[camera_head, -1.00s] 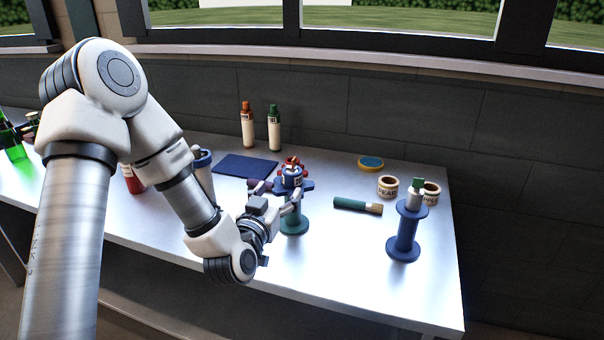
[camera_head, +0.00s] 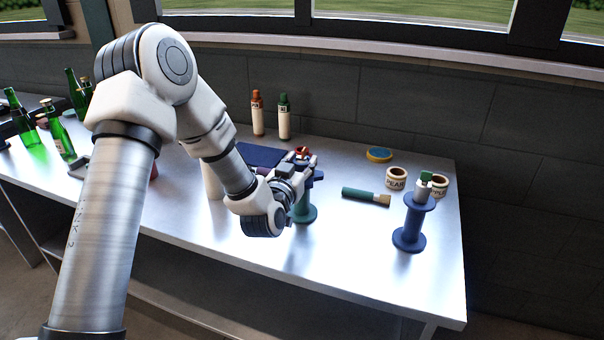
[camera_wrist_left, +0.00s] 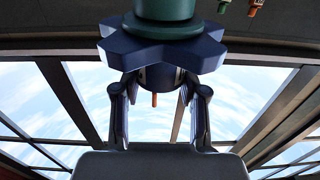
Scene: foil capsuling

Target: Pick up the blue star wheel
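The blue star wheel (camera_head: 319,176) sits on top of a green spool-shaped stand (camera_head: 304,212), mostly hidden by my left gripper (camera_head: 300,166) in the head view. A small red-orange part shows above it. In the left wrist view, which is upside down, the star wheel (camera_wrist_left: 160,46) has blunt points and a narrower hub. The fingers of my left gripper (camera_wrist_left: 160,112) stand apart on either side of this hub. Gaps show between hub and fingers, so the gripper looks open. My right gripper is not in view.
A blue spool stand (camera_head: 410,225) with a green-topped part is at right. A green-handled brush (camera_head: 366,196), labelled rolls (camera_head: 396,178) and a yellow-blue disc (camera_head: 379,155) lie nearby. Two bottles (camera_head: 257,115) stand behind a dark blue mat (camera_head: 258,155). Green bottles (camera_head: 60,140) are at left.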

